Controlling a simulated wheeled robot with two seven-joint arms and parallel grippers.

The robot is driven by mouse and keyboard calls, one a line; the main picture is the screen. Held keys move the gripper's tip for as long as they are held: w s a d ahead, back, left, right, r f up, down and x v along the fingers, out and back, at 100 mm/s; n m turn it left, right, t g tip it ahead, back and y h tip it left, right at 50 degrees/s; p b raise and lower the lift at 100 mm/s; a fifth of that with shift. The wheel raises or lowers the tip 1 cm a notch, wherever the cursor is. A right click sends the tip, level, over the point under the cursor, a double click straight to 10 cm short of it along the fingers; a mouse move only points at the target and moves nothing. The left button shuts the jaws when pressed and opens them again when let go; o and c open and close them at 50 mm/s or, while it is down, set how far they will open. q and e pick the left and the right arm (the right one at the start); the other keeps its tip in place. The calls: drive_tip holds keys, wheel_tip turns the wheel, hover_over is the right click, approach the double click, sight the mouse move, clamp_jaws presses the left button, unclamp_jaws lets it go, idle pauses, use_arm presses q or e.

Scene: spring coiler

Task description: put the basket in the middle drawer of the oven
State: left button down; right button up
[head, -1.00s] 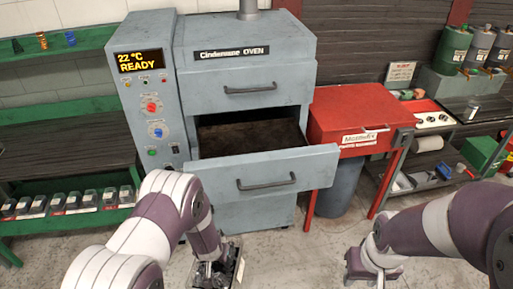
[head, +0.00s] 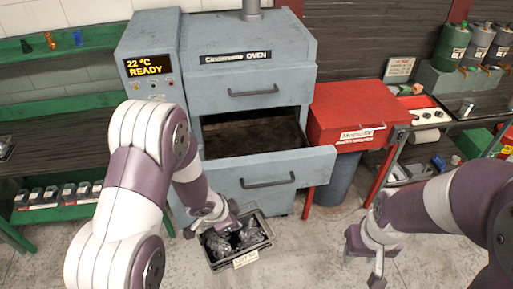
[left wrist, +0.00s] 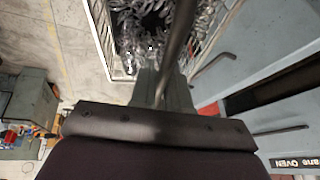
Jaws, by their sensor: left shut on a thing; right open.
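The basket (head: 246,258) is a dark open tray with a pale label, filled with shiny metal springs. It hangs below and in front of the oven (head: 200,60). My left gripper (head: 229,214) is shut on the basket at its back rim or handle; the left wrist view shows the basket (left wrist: 102,42) and a bar crossing my left gripper (left wrist: 165,88). The middle drawer (head: 310,165) is pulled out, its dark inside looking empty. My right gripper (head: 364,264) is open and empty at the lower right, apart from everything.
A red cabinet (head: 345,110) on legs stands right of the oven, with a grey bin (head: 335,185) under it. Green shelves (head: 60,115) with small jars are at left. A cart with bottles is at right. Floor in front is clear.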

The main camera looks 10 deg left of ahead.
sight(237, 240)
use_arm(q)
drive_tip(key=s+r+m, duration=0.1)
drive_tip(key=s+d+r+m+p, duration=0.1)
drive_tip(key=r, duration=0.1)
drive_tip(key=shift+s+d+g+h, duration=0.1)
drive_tip(key=shift+s+g+h, duration=0.2)
drive_tip(key=shift+h, duration=0.1)
drive_tip(key=s+d+r+m+g, duration=0.1)
drive_tip(key=s+m+g, duration=0.1)
drive_tip(key=s+m, duration=0.3)
drive_tip(key=shift+s+d+m+h, duration=0.15)
drive_tip(key=shift+s+m+h, duration=0.2)
drive_tip(key=shift+s, duration=1.3)
use_arm(e)
drive_tip(key=shift+r, duration=1.15)
